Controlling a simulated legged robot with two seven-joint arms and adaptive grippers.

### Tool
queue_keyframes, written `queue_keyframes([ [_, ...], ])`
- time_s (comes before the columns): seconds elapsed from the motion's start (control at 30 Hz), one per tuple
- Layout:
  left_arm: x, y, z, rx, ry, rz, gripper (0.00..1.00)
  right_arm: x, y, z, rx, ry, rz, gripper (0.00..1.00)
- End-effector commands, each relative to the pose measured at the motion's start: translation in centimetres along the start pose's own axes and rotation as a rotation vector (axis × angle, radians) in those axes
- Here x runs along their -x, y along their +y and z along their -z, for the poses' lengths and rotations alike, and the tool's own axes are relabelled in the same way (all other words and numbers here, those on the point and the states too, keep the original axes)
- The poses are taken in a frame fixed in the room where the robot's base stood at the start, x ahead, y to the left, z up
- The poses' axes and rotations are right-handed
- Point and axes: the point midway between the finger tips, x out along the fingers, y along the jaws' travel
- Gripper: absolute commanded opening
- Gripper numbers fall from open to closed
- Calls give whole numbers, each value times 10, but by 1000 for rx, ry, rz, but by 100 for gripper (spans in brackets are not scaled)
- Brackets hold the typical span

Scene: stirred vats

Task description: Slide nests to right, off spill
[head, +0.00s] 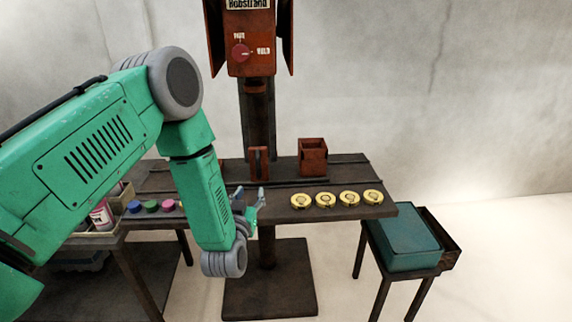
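Several round yellow pieces, which may be the nests (325,200), sit in a row on the right part of the dark bench top (345,170). Each has a paler, patterned centre. My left gripper (260,199) is just left of the row, close to the bench's front edge. Its fingers look apart, with nothing visible between them, and it does not touch the nearest yellow piece. I cannot make out a spill; my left arm covers part of the bench. My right gripper is not in view.
A red-brown open box (313,157) and a small upright bracket (259,162) stand behind the row. A dark post carries an orange control box (250,45). Coloured caps (151,206) lie left of my arm. A teal case (404,241) rests on a lower stand at right.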

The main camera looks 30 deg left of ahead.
Motion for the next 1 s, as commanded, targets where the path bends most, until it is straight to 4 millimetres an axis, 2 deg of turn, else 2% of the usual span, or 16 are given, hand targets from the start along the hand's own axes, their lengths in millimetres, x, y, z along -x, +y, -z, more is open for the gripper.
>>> queue_keyframes([
  [0.17, -19, -3, 2, 2, 15, 7, 36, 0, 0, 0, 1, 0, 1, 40],
  [0.5, -88, 0, 4, -2, 13, 6, 36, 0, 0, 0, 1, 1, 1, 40],
  [0.7, -121, 0, 3, -3, 12, 4, 36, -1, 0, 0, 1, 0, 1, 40],
  [0.83, -133, -1, 3, -1, 11, 4, 36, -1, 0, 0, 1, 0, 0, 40],
  [1.0, -138, -1, 3, -1, 9, 3, 36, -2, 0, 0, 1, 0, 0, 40],
])
